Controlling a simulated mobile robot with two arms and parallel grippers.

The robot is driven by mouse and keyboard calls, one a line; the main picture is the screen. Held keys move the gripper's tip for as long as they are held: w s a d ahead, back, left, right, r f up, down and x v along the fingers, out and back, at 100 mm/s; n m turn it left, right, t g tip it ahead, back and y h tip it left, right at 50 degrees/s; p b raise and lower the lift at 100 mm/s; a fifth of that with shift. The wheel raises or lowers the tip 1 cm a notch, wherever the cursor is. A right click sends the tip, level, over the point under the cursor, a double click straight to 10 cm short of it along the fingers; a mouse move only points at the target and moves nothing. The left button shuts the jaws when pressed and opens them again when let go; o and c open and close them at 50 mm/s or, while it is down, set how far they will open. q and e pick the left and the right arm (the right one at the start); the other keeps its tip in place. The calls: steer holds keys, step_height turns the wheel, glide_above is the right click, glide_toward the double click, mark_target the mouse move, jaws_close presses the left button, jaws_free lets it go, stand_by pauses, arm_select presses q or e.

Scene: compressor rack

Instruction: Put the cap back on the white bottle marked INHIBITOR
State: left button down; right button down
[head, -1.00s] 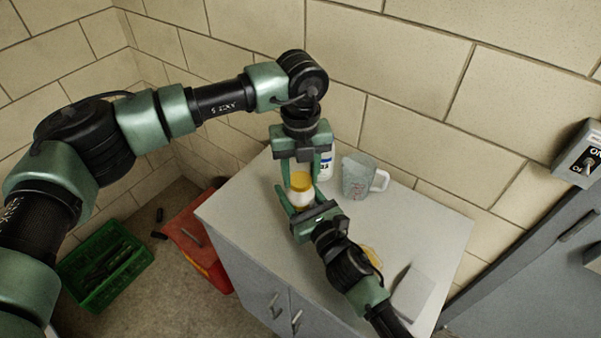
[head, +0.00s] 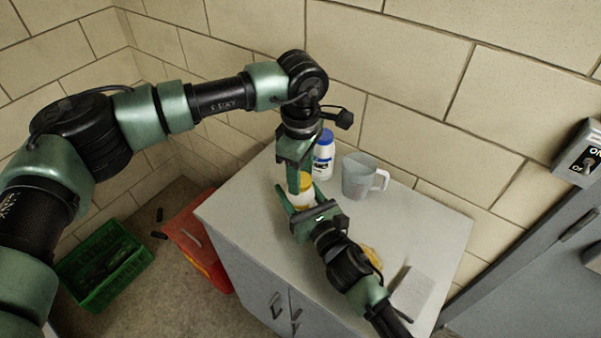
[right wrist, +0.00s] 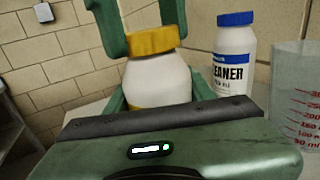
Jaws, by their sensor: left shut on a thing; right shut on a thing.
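The white bottle (head: 306,196) is upright above the grey cabinet top, with my right gripper (head: 303,200) shut around its body. It fills the middle of the right wrist view (right wrist: 158,80), with a yellow band low on it; no INHIBITOR lettering shows. The yellow cap (right wrist: 152,41) sits over the bottle's mouth, looking slightly tilted in that view. My left gripper (head: 302,178) comes down from above and is shut on the cap, with its green fingers on either side. In the head view a left finger hides part of the cap. I cannot tell whether the thread is engaged.
A white CLEANER bottle with a blue cap (head: 323,157) stands just behind. A clear measuring jug (head: 358,177) is right of it. A pale notepad (head: 412,290) lies on the cabinet top (head: 420,225). A red box (head: 200,245) and green crate (head: 105,265) are on the floor.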

arm_select(q)
steer(key=m, duration=0.8)
steer(key=shift+m, duration=0.3)
steer(key=c, duration=0.7)
jaws_free()
step_height(320, 180, up, 12)
arm_select(e)
steer(key=shift+c, duration=2.3)
jaws_free()
arm_select(q)
steer(key=shift+f, duration=0.1)
arm_select(e)
steer(key=shift+s+d, duration=0.1)
